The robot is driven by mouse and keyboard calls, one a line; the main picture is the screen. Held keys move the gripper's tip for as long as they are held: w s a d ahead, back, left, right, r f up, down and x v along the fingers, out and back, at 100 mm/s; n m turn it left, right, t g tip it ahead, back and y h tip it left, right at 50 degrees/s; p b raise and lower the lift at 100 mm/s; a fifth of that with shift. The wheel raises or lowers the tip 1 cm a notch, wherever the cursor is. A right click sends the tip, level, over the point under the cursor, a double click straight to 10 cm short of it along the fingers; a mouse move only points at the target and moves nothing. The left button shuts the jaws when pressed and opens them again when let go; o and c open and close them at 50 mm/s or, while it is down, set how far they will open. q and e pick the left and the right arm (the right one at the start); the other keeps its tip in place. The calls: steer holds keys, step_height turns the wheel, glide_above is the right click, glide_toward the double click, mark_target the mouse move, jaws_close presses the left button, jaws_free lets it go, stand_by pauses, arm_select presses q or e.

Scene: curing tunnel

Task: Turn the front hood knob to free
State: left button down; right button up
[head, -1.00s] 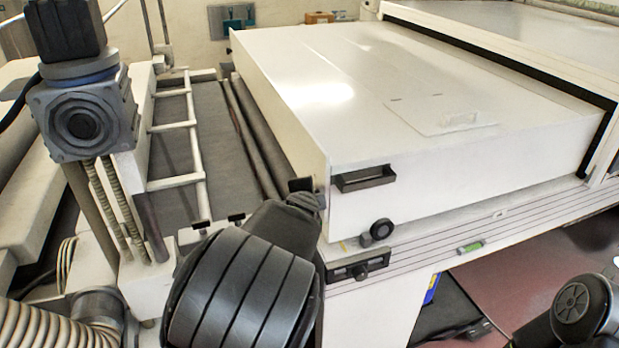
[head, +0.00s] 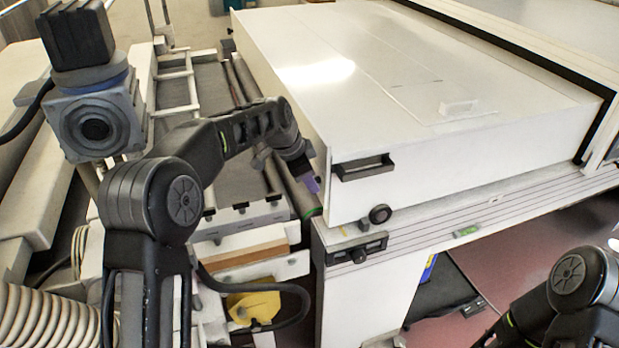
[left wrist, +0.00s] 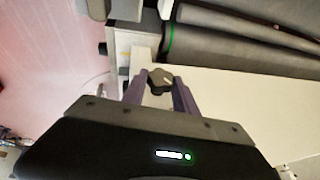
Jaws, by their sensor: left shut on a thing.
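My left gripper (head: 312,184) reaches to the near left corner of the white hood (head: 345,200). In the left wrist view its two purple fingers (left wrist: 160,88) are shut on a small dark knob (left wrist: 158,81) with a pale mark on it. The fingers sit on either side of the knob, beside a white face. The knob is hidden in the head view, and its exact setting cannot be told. My right arm shows at the lower right, but its gripper is out of view.
A black handle (head: 363,167) and a round black knob (head: 380,214) are on the hood's front. A dark latch panel (head: 356,250) is on the frame below. Dark rollers (head: 292,185) lie left of the hood. A grey motor unit (head: 96,124) stands at the left.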

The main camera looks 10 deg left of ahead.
arm_select(q)
steer(key=shift+f, duration=0.1)
stand_by(0.5)
steer(key=c, duration=1)
jaws_free()
steer(key=shift+w, duration=0.1)
steer(key=shift+o, duration=0.2)
steer(key=b+v, duration=0.2)
steer(key=v, duration=0.6)
steer(key=shift+w, duration=0.15)
steer(key=shift+a, duration=0.1)
